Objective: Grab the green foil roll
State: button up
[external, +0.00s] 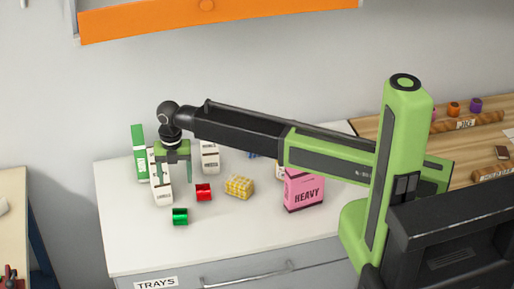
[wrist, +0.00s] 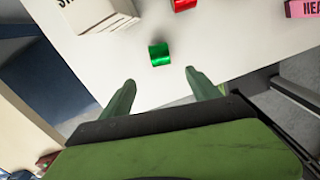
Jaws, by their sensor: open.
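The green foil roll (external: 180,216) lies on the white cabinet top near its front left. In the wrist view the green foil roll (wrist: 159,54) is small and shiny, beyond the fingertips and roughly in line with the gap between them. My gripper (external: 172,170) is above the cabinet top, over the group of boxes behind the roll. In the wrist view my gripper (wrist: 158,76) has its two green fingers wide apart with nothing between them. The roll is apart from the fingers.
A white lettered box (external: 162,190) stands beside my gripper; it also shows in the wrist view (wrist: 97,15). A red foil roll (external: 203,192), a yellow patterned block (external: 239,187) and a pink HEAVY box (external: 304,191) lie to the right. A green-and-white box (external: 139,153) stands behind.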

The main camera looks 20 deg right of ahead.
aim_at(180, 213)
notch_tip(180, 213, down, 13)
jog(key=b, duration=1.2)
jog(key=shift+r, duration=0.2)
jog(key=f+b, duration=0.1)
jog(key=b, duration=0.1)
jog(key=f+b, duration=0.3)
jog(key=f, duration=0.1)
jog(key=shift+s+f+b, duration=0.15)
jog(key=shift+s+b, duration=0.2)
jog(key=shift+b, duration=0.05)
jog(key=shift+r, duration=0.2)
jog(key=shift+c, duration=0.3)
jog(key=c, duration=1.5)
